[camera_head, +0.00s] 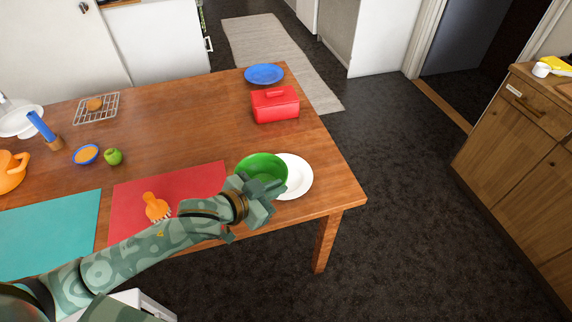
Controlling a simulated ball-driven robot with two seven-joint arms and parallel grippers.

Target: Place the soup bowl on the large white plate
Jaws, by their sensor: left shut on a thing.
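The soup bowl is a green bowl (262,166), shown in the head view near the right front of the wooden table. My left gripper (258,190) is shut on the near side of the bowl. The large white plate (298,177) lies on the table near its right edge. The bowl overlaps the left part of the plate in the view. I cannot tell whether the bowl touches the plate or is held above it. My right gripper is not in view.
A red mat (195,178) with an orange brush (155,207) lies left of the bowl. A red box (275,104) and a blue plate (264,74) stand farther back. A teal mat (50,232), a green apple (113,156) and a small blue bowl (86,154) are at left.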

